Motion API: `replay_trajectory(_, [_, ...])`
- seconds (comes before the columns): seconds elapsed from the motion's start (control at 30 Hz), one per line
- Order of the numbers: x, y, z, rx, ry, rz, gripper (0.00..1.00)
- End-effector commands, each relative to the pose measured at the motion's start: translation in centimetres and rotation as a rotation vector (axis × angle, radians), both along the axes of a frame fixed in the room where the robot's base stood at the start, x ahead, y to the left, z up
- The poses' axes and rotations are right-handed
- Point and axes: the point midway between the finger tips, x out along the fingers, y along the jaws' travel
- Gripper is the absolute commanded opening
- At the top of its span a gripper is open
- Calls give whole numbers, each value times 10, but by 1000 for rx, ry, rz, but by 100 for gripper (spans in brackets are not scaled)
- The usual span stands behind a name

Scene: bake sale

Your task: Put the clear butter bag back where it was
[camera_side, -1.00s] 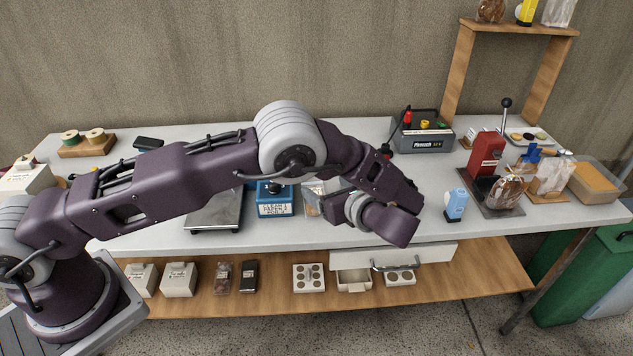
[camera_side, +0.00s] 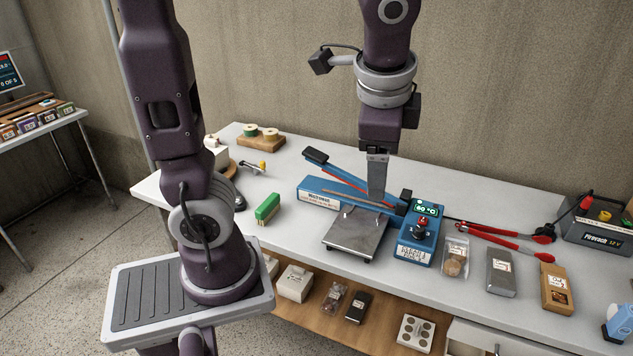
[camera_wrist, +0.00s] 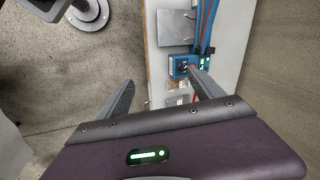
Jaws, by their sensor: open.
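A clear bag (camera_side: 455,258) with a tan round item and a white label lies on the table in the side view, right of the blue control box; its label is too small to read, so I cannot tell if it is the butter one. Another clear bag (camera_side: 335,298) with dark pieces sits on the lower shelf. My gripper (camera_side: 377,192) points down above the blue sealer and scale, apart from both bags. In the wrist view my gripper (camera_wrist: 163,78) has its fingers wide apart with nothing held between them.
The blue sealer (camera_side: 328,193), steel scale (camera_side: 357,233) and blue control box (camera_side: 416,238) crowd the middle. A grey packet (camera_side: 501,272), brown packet (camera_side: 557,290) and red-handled tool (camera_side: 505,233) lie to the right. A green brush (camera_side: 268,207) lies left.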

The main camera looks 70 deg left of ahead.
Motion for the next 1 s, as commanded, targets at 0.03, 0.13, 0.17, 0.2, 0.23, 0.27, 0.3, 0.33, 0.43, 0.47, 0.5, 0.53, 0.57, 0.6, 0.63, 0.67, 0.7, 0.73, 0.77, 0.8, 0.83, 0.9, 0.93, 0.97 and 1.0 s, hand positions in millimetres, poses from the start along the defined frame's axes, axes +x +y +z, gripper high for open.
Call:
replay_trajectory(0.03, [-29,0,8,-91,-77,102,76])
replay_trajectory(0.13, [-74,-10,10,-265,-208,291,76])
replay_trajectory(0.17, [-83,-13,9,-306,-239,336,76])
replay_trajectory(0.2, [-93,-16,7,-352,-274,387,76])
replay_trajectory(0.23, [-99,-19,5,-380,-295,418,76])
replay_trajectory(0.27, [-104,-21,4,-402,-311,443,76])
replay_trajectory(0.3, [-108,-23,2,-426,-329,467,76])
replay_trajectory(0.33, [-110,-24,2,-438,-337,479,76])
replay_trajectory(0.43, [-112,-25,0,-452,-344,494,76])
replay_trajectory(0.47, [-112,-25,0,-452,-344,494,76])
replay_trajectory(0.5, [-112,-25,0,-451,-343,494,76])
replay_trajectory(0.53, [-112,-25,0,-451,-343,493,76])
replay_trajectory(0.57, [-112,-25,1,-451,-343,492,76])
replay_trajectory(0.6, [-112,-25,1,-450,-343,491,76])
replay_trajectory(0.63, [-112,-25,1,-450,-343,491,76])
replay_trajectory(0.67, [-112,-25,1,-449,-342,490,76])
replay_trajectory(0.7, [-112,-25,1,-449,-342,490,76])
replay_trajectory(0.73, [-112,-25,1,-449,-342,490,76])
replay_trajectory(0.77, [-112,-25,1,-449,-342,489,76])
replay_trajectory(0.8, [-112,-25,1,-449,-342,489,76])
replay_trajectory(0.83, [-112,-25,1,-449,-342,489,76])
replay_trajectory(0.9, [-112,-25,1,-448,-342,488,76])
replay_trajectory(0.93, [-112,-25,1,-448,-342,488,76])
replay_trajectory(0.97, [-112,-25,1,-448,-342,488,76])
replay_trajectory(1.0, [-112,-25,1,-448,-342,488,76])
